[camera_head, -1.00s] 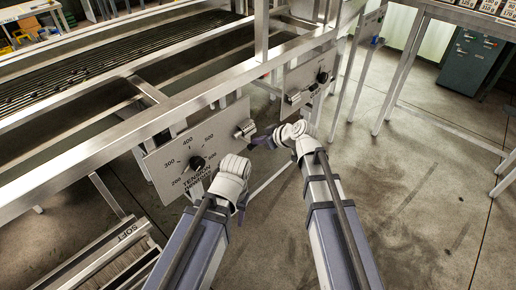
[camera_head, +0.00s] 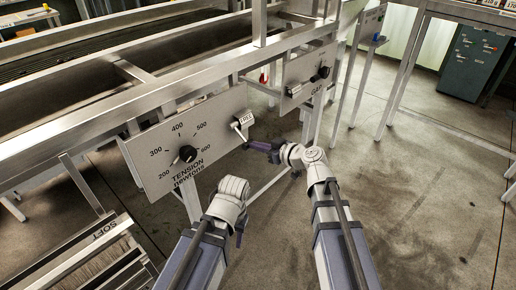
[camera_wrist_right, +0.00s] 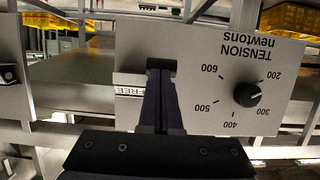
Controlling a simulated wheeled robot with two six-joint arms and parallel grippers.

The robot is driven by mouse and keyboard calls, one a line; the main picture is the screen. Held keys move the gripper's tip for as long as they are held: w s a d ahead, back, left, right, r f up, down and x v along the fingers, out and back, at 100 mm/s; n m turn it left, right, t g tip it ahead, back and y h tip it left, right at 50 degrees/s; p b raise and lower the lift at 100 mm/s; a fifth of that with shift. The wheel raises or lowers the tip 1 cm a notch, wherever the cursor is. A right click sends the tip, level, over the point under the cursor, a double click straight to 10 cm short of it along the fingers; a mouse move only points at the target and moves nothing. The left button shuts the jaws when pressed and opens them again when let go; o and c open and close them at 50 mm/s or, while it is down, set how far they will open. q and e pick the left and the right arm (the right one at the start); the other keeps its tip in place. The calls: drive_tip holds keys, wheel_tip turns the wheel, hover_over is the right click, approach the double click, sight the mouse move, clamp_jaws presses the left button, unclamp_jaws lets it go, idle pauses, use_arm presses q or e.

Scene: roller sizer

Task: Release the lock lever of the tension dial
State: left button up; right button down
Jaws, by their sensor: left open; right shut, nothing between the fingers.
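The tension panel (camera_head: 160,165) carries a black dial (camera_head: 187,153), its white mark between 200 and 300. The lock lever (camera_head: 239,129) is a small metal piece at the panel's right end, beside a white label (camera_head: 246,119) reading FREE. The dial (camera_wrist_right: 247,95) and FREE label (camera_wrist_right: 133,91) show upside down in the right wrist view. My right gripper (camera_head: 256,146) is shut and empty, just below and right of the lever; its fingers (camera_wrist_right: 160,75) hide part of the lever area. My left gripper (camera_head: 239,238) is open and low, below the panel; its fingers are mostly hidden.
A second panel (camera_head: 308,72) marked GAP, with its own black knob (camera_head: 323,72), stands farther right. A metal beam (camera_head: 150,98) runs above both panels. Floor at right is open.

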use_arm(q)
drive_tip(key=shift+f+b, duration=0.5)
drive_tip(key=shift+f, duration=0.2)
use_arm(e)
drive_tip(key=shift+w+a+f, duration=0.15)
drive_tip(key=shift+f, duration=0.55)
